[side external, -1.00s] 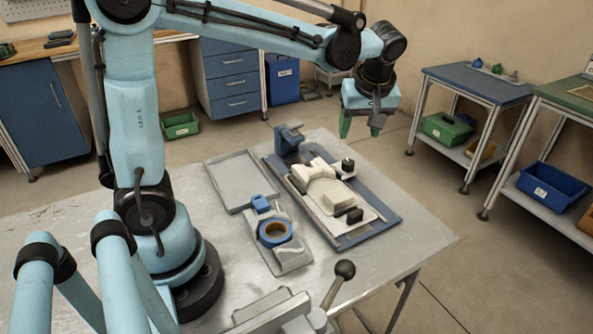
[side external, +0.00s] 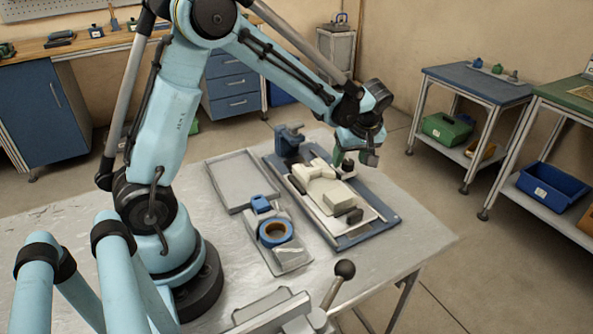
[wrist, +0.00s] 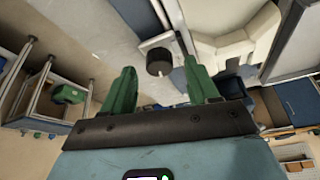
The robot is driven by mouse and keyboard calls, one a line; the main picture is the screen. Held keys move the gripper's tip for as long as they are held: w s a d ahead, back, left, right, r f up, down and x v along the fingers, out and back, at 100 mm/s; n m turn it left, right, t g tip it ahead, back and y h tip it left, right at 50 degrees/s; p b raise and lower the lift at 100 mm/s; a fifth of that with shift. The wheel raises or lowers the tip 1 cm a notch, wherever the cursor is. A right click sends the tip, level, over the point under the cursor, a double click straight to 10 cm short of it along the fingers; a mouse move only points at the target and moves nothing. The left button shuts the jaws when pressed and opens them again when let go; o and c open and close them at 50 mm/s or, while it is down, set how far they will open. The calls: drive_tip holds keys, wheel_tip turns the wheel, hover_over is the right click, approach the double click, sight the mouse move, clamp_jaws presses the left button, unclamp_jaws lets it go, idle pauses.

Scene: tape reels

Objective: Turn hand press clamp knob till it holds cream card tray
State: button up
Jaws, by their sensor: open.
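The blue press base (side external: 383,232) lies on the metal table, with a blue upright block (side external: 289,138) at its far end. A cream stepped tray-like body (side external: 322,192) sits on it. The black clamp knob (wrist: 158,62) stands on a small pale bracket beside the cream body in the wrist view. My gripper (side external: 343,160) is over that far right corner in the side view, its fingers partly hiding the knob there. In the wrist view its green fingers are spread, with the knob seen in the gap between them. Contact with the knob cannot be told.
A blue tape reel (side external: 275,232) sits in a grey holder left of the press. An empty grey tray (side external: 232,183) lies behind it. A ball-ended lever (side external: 344,269) rises at the front edge. The table's right front part is clear.

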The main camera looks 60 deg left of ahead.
drive_tip(key=shift+a+f, duration=0.2)
drive_tip(key=shift+f, duration=0.3)
drive_tip(key=c, duration=1)
drive_tip(key=shift+c, duration=0.2)
